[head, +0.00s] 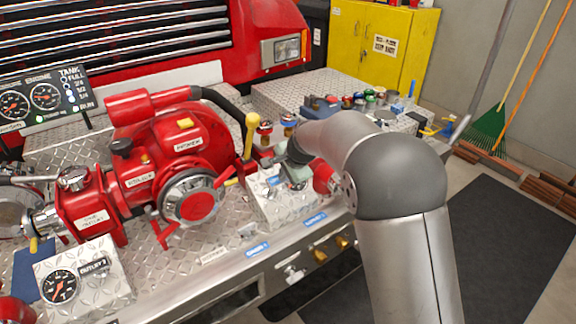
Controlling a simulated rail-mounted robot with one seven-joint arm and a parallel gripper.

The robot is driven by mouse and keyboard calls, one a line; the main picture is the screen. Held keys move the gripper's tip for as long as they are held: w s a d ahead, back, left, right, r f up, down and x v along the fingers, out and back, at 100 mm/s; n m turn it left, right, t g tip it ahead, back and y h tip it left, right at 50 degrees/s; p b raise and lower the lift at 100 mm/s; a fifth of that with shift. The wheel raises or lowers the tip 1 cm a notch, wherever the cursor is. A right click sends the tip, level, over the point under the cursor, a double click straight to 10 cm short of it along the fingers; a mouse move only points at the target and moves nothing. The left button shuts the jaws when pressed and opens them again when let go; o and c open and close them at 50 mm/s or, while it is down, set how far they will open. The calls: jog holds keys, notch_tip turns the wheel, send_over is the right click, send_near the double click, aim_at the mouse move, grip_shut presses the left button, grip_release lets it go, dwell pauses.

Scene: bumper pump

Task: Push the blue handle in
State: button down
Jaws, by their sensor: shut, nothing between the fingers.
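My gripper (295,173) is shut and empty, low over a raised diamond-plate box to the right of the red pump. My grey forearm and elbow cover much of its right side. A small blue patch (273,181) shows beside the fingertips on top of that box. It may be the blue handle, but it is too small and covered to be sure. I cannot tell whether the fingertips touch it. The diamond-plate box (283,209) stands near the bumper's front edge.
The red pump (160,165) fills the left of the bumper. A yellow-knobbed lever (251,133) stands upright close to the gripper's left. A red outlet (322,175) sits right of the box. Several coloured fittings (370,97) stand behind my arm. A yellow cabinet (385,45) is farther back.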

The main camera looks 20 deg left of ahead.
aim_at(277, 185)
jog(key=shift+w+a+f, duration=0.1)
jog(key=shift+a+f, duration=0.05)
jog(key=shift+f, duration=0.1)
jog(key=b+x, duration=0.2)
jog(key=x, duration=0.5)
jog(key=shift+f, duration=0.35)
jog(key=v, duration=1.4)
jog(key=s+d+r+n+g+h, duration=0.1)
jog(key=s+d+n, duration=0.1)
jog(key=s+d, duration=0.5)
jog(key=s+d+n+h, duration=0.1)
jog(key=s+d, duration=0.2)
jog(key=d, duration=0.8)
jog(key=s+d+f+n+g+h, duration=0.1)
jog(key=s+d+f+n, duration=0.1)
jog(key=s+d, duration=0.5)
jog(key=s+d+f+n+g+h, duration=0.1)
jog(key=s+d+f+n, duration=0.2)
jog(key=s+d, duration=0.5)
jog(key=s, duration=0.7)
jog(key=shift+s+d+f+h, duration=0.15)
jog(key=shift+s+f+h, duration=0.2)
jog(key=shift+f+h, duration=0.05)
